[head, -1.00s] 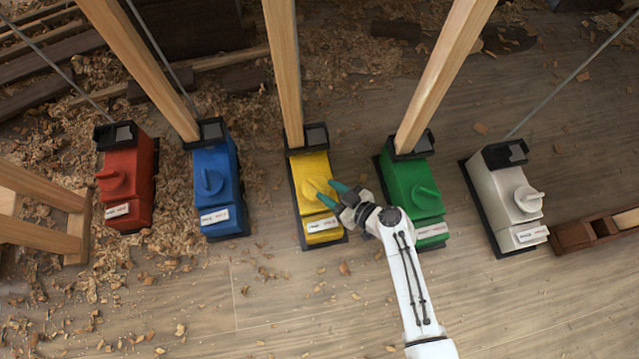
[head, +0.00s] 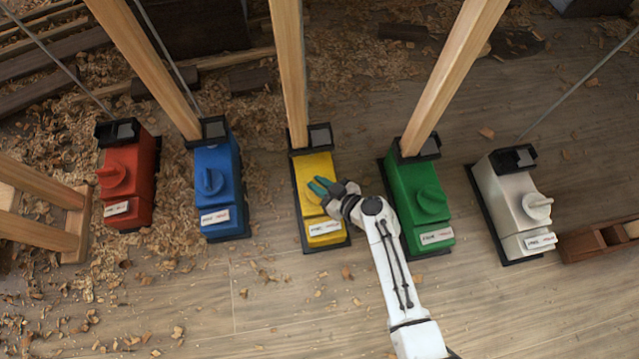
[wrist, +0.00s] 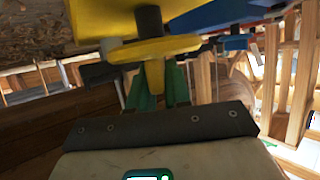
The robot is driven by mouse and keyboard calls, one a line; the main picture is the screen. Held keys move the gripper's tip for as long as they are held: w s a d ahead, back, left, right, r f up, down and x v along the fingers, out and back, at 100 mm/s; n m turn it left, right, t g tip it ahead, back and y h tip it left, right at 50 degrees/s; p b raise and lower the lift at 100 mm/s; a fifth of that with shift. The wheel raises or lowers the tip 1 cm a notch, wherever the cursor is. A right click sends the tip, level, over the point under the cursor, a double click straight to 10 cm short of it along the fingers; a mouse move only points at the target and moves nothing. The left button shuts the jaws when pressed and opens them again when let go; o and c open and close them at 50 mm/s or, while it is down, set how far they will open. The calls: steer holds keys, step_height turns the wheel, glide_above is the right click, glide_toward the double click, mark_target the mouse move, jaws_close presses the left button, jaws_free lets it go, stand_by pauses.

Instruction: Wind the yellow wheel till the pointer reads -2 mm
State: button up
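The yellow box (head: 314,168) stands on the floor in the middle of the row in the head view, with a label (head: 325,228) at its near end. Its yellow wheel is partly hidden by my gripper in the head view. In the wrist view the yellow wheel (wrist: 150,48) is a disc with a tab pointing toward me. My gripper (head: 319,186) has its green fingers on the wheel. In the wrist view the fingers (wrist: 157,88) lie on both sides of the tab, against it. I cannot make out a pointer or its reading.
Red (head: 128,175), blue (head: 212,180), green (head: 415,200) and white (head: 512,195) boxes flank the yellow one. Wooden posts (head: 290,70) rise behind them. A wooden trestle (head: 40,220) stands at left. Shavings cover the left floor; the front floor is mostly clear.

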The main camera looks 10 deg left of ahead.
jaws_close()
steer(key=shift+m+t+h, duration=0.5)
steer(key=shift+m+t, duration=0.1)
steer(key=o, duration=0.5)
jaws_free()
steer(key=shift+d, duration=0.1)
steer(key=p+v, duration=0.3)
steer(key=v, duration=0.7)
steer(key=shift+s+d, duration=0.25)
steer(key=shift+r, duration=0.1)
